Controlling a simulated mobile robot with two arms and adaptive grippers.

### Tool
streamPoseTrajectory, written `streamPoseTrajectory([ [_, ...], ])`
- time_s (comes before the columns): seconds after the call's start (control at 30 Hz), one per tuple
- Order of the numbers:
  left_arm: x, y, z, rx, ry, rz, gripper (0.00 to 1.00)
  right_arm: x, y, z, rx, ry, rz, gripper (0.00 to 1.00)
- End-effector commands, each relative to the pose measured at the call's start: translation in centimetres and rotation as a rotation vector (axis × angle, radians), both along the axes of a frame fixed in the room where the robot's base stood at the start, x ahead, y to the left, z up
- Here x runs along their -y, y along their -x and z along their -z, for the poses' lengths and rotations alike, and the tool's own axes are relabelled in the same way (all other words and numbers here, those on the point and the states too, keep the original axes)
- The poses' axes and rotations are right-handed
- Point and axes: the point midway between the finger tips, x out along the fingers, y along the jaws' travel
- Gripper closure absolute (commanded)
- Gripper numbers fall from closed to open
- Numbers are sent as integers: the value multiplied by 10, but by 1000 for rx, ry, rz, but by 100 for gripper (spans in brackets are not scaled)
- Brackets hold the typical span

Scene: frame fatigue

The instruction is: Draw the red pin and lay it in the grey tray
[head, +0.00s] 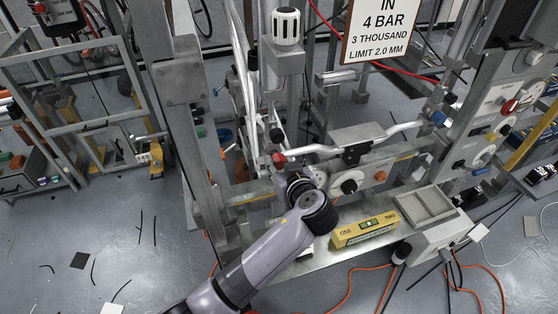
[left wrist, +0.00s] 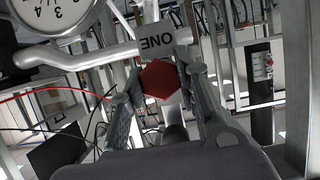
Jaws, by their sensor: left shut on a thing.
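The red pin's head (head: 279,158) shows at the left end of the bent light-grey handlebar, above the bench. In the left wrist view the red hexagonal head (left wrist: 161,80) sits between the two fingers, below a grey tag marked ONE (left wrist: 160,40). My left gripper (head: 289,174) is shut on the red pin; its fingers (left wrist: 158,92) lie on both sides of the head. The pin's shank is hidden, so I cannot tell how deep it sits. The grey tray (head: 449,211) is at the right end of the bench and looks empty. My right gripper is not in view.
A yellow level (head: 365,230) marked ONE and TWO lies on the bench (head: 310,264) between my left arm and the tray. The handlebar (head: 405,128) and a dial plate with a black knob (head: 349,186) stand behind. Orange cables (head: 350,285) lie on the floor in front.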

Motion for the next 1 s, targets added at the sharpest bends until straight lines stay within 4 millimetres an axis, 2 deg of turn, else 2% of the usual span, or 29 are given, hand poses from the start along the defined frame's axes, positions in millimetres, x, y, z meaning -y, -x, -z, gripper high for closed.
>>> streamPoseTrajectory([
  [1.0,12,38,-1,0,1,1,100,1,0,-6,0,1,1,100],
])
